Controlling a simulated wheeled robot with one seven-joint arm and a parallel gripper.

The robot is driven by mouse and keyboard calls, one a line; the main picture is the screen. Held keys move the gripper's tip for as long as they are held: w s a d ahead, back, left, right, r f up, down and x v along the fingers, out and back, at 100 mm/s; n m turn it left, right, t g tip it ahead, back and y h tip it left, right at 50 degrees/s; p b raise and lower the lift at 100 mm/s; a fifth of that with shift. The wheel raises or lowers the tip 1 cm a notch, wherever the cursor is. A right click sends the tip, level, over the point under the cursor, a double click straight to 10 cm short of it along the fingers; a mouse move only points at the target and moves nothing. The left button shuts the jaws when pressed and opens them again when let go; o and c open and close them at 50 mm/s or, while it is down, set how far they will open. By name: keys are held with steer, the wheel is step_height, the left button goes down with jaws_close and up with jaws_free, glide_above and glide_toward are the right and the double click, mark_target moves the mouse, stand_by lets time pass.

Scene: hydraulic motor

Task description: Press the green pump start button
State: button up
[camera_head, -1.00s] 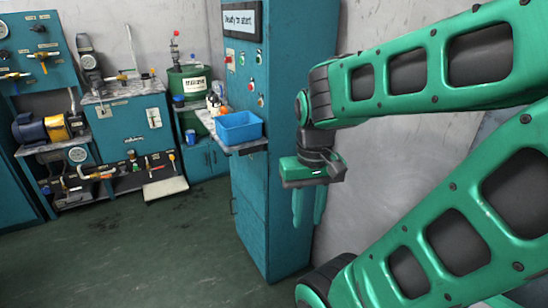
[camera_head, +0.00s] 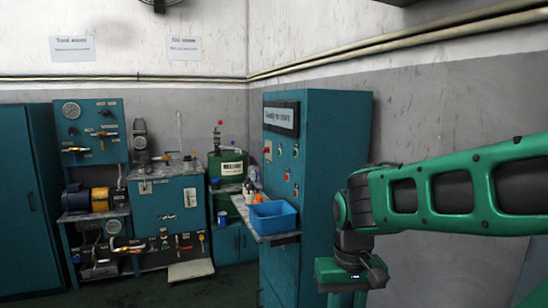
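A tall blue control cabinet (camera_head: 335,150) stands in the middle of the view. Small buttons and knobs sit on its narrow left-facing side below a display (camera_head: 281,118) reading "Ready to start". A small green button (camera_head: 279,150) shows faintly there, with a red one (camera_head: 287,175) lower down. Their labels are too small to read, so I cannot tell which is the pump start. My gripper (camera_head: 346,298) hangs downward in front of the cabinet's right part, apart from the buttons. Its fingers are cut off by the lower edge, so their opening is hidden.
A shelf on the cabinet's left side carries a blue bin (camera_head: 273,217) and small bottles, and juts out below the buttons. A green drum (camera_head: 228,166) and a hydraulic bench (camera_head: 167,205) stand along the back wall. Open floor lies at the lower left.

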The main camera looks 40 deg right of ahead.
jaws_close()
stand_by(1.6)
